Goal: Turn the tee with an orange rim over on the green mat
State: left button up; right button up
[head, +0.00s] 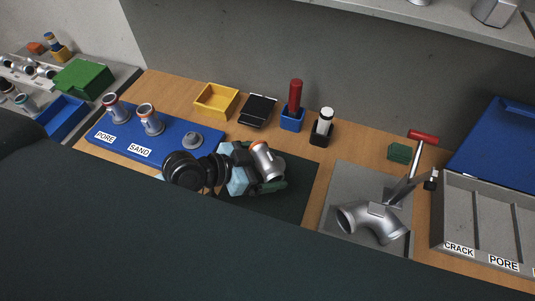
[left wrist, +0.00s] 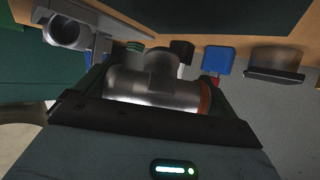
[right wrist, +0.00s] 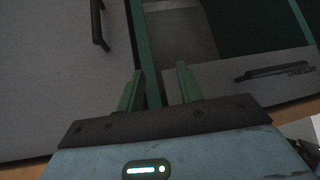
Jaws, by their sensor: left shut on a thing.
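The metal tee (head: 265,165) is in my left gripper (head: 262,178), over the dark green mat (head: 301,178) in the head view. Its orange rim is at the upper end there. In the left wrist view the tee (left wrist: 150,85) lies across between the fingers, with the orange rim (left wrist: 205,97) at the right and the branch pointing up in the picture. My left gripper is shut on the tee; whether the tee touches the mat cannot be told. My right gripper (right wrist: 160,88) is open and empty in the right wrist view, facing grey panels with dark handles.
A blue board (head: 180,140) labelled PORE and SAND holds castings left of the mat. A yellow bin (head: 216,101), black tray (head: 258,111) and blue holder (head: 292,119) stand behind. A grey plate (head: 343,185) with a clamped elbow (head: 372,221) is right.

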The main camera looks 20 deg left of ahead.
pick_arm(q)
notch_tip(320, 180, down, 2)
jog(key=shift+f+b, duration=0.2)
jog(key=shift+b, duration=0.3)
jog(key=shift+f, duration=0.45)
pick_arm(e)
jog(key=shift+s+a+f, duration=0.1)
jog(key=shift+s+f, duration=0.25)
jog(key=shift+f, duration=0.25)
jog(key=shift+s+a+f, duration=0.1)
jog(key=shift+s+f, duration=0.25)
jog(key=shift+f, duration=0.2)
jog(key=shift+d, duration=0.1)
pick_arm(q)
jog(key=shift+f+b, duration=0.55)
jog(key=shift+f, duration=0.1)
pick_arm(e)
jog(key=shift+s+f+g, duration=0.4)
jog(key=shift+f, duration=0.15)
pick_arm(q)
jog(key=o, duration=1.1)
jog(key=shift+o, duration=0.2)
